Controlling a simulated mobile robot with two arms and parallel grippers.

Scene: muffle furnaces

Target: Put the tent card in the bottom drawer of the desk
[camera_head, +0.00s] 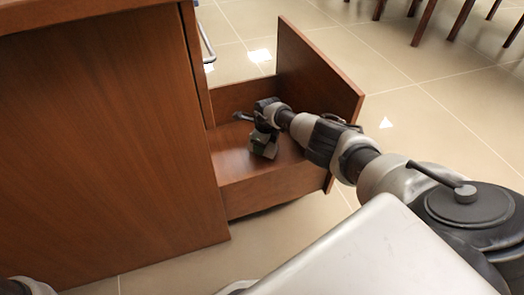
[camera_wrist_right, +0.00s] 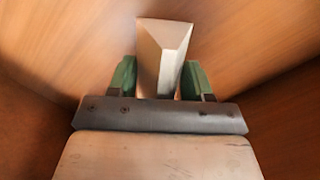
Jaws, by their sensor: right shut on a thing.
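The desk (camera_head: 105,130) fills the left of the head view. Its bottom drawer (camera_head: 318,75) is pulled out to the right, with a tall front panel and a wooden floor. My right gripper (camera_head: 264,143) is inside the drawer, low over its floor. In the right wrist view, its green fingers (camera_wrist_right: 160,78) are shut on the white tent card (camera_wrist_right: 163,52), a folded wedge that juts out toward the drawer's wood. I cannot tell whether the card touches the floor. In the head view the gripper hides the card. My left gripper is out of view.
My right arm reaches over the drawer's near side wall (camera_head: 268,185). Tiled floor (camera_head: 410,105) lies open to the right, with chair legs (camera_head: 424,22) at the back.

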